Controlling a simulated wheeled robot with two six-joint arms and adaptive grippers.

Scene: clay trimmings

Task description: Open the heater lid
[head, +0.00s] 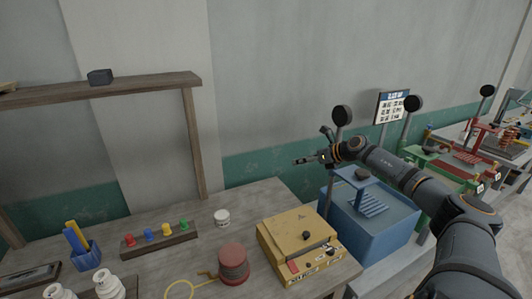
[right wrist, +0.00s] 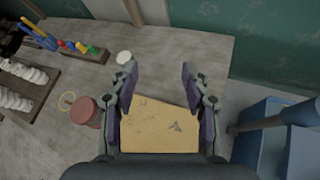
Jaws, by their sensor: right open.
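A yellow box (head: 292,232), which I take to be the heater, sits on the wooden table. Its flat top looks closed, and dark knobs and labels show on its front side. My right gripper (head: 307,160) is above and behind the box in the head view, clear of it and empty. In the right wrist view the open fingers (right wrist: 156,82) frame the yellow top (right wrist: 158,128) from above, with a gap below them. The near part of the box is hidden by the gripper's body there. My left gripper is not in view.
A blue bin-like unit (head: 340,227) stands right of the table.

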